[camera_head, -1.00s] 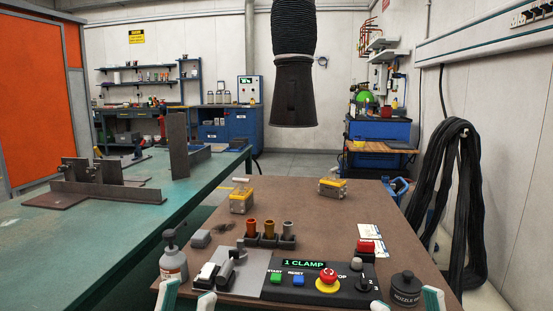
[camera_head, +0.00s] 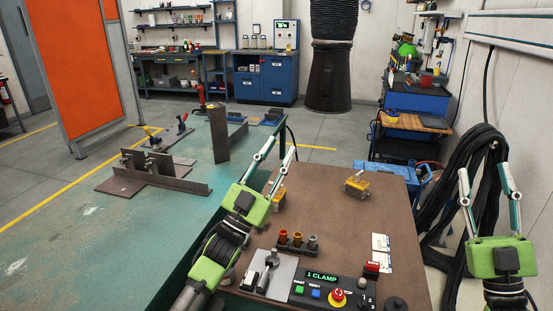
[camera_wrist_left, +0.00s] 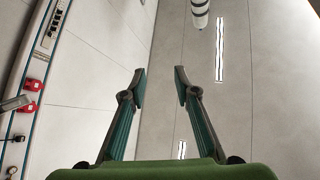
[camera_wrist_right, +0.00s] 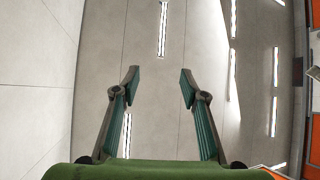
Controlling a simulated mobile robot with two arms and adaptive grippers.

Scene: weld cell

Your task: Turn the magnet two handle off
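Two yellow magnet blocks with handles stand on the brown table (camera_head: 330,215). One yellow magnet (camera_head: 356,186) is in plain view right of the middle, with its light handle sticking up at the top. The other yellow magnet (camera_head: 279,200) is partly hidden behind my left gripper. I cannot read which one is number two. My left gripper (camera_head: 281,147) is open and empty, raised with its fingers pointing up and away. My right gripper (camera_head: 484,169) is open and empty, raised right of the table near the black hoses. Both wrist views show only spread fingers against walls and ceiling.
A control box (camera_head: 326,292) with buttons and a "1 CLAMP" display sits at the table's near edge. A green welding table (camera_head: 80,235) with steel plates lies left. Black hoses (camera_head: 470,190) hang at right.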

